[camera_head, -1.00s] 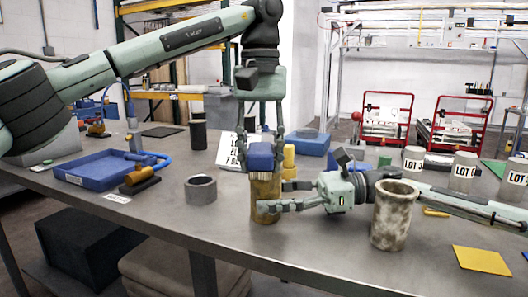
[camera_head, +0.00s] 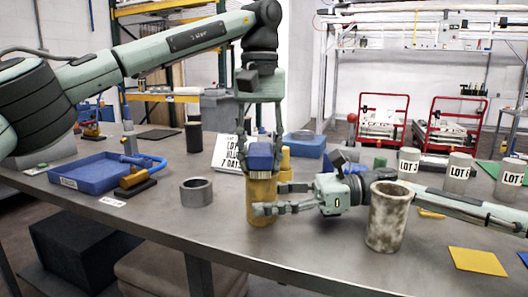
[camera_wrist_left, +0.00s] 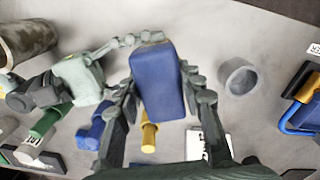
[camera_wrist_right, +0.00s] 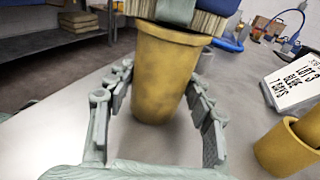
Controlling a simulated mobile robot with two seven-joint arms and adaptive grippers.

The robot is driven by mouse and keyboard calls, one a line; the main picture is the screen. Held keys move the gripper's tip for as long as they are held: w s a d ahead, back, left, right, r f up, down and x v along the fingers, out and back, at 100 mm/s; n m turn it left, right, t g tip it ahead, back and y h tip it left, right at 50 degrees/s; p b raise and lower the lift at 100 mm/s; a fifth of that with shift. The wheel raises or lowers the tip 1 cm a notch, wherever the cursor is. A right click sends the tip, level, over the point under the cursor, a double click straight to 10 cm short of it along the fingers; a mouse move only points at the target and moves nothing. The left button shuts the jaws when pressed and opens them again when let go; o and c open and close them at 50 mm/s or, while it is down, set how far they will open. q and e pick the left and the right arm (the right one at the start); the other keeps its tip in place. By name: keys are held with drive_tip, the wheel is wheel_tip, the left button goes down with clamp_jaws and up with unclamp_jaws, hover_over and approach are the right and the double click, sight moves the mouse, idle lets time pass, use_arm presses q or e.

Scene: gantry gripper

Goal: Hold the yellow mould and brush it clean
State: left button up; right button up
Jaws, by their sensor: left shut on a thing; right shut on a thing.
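The yellow mould (camera_head: 262,205) is a cylindrical cup, upright on the grey table near its front edge. My right gripper (camera_head: 268,200) is shut on it, with fingers on both sides; the right wrist view shows the mould (camera_wrist_right: 165,75) between these fingers (camera_wrist_right: 160,110). My left gripper (camera_head: 261,148) points down above the mould and is shut on a blue-backed brush (camera_head: 260,157). The brush (camera_wrist_left: 158,82) fills the space between its fingers in the left wrist view. In the right wrist view the pale bristles (camera_wrist_right: 190,18) are at the mould's top rim, which they partly hide.
A grey ring (camera_head: 196,192) stands left of the mould, and a mottled pot (camera_head: 386,222) stands right, close to my right arm. A blue tray (camera_head: 90,184) is far left. A sign (camera_head: 228,155) and a second yellow cup (camera_wrist_right: 290,150) stand behind. LOT cylinders (camera_head: 457,174) stand at right.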

sight(267, 143)
use_arm(q)
drive_tip(key=shift+s+a+f, duration=0.1)
drive_tip(key=shift+s+a, duration=0.1)
drive_tip(key=shift+s, duration=0.25)
drive_tip(key=shift+s+a, duration=0.2)
drive_tip(key=shift+s, duration=0.25)
drive_tip(key=shift+w+d, duration=0.3)
drive_tip(key=shift+w, duration=0.45)
drive_tip(key=shift+w+d, duration=0.35)
drive_tip(key=shift+w, duration=0.45)
drive_tip(key=shift+w+d, duration=0.3)
drive_tip(key=shift+w, duration=0.45)
drive_tip(key=shift+s+a, duration=0.35)
drive_tip(key=shift+s, duration=0.4)
drive_tip(key=shift+s+a, duration=0.3)
drive_tip(key=shift+s, duration=0.5)
drive_tip(key=shift+s+a, duration=0.35)
drive_tip(key=shift+s, duration=0.4)
drive_tip(key=shift+w+d, duration=0.35)
drive_tip(key=shift+w, duration=0.4)
drive_tip(key=shift+w+d, duration=0.35)
drive_tip(key=shift+w, duration=0.4)
drive_tip(key=shift+w+d, duration=0.35)
drive_tip(key=shift+w, duration=0.4)
drive_tip(key=shift+w+r, duration=0.15)
drive_tip(key=shift+r, duration=1)
use_arm(e)
drive_tip(key=shift+w, duration=0.1)
use_arm(q)
drive_tip(key=shift+r, duration=3.05)
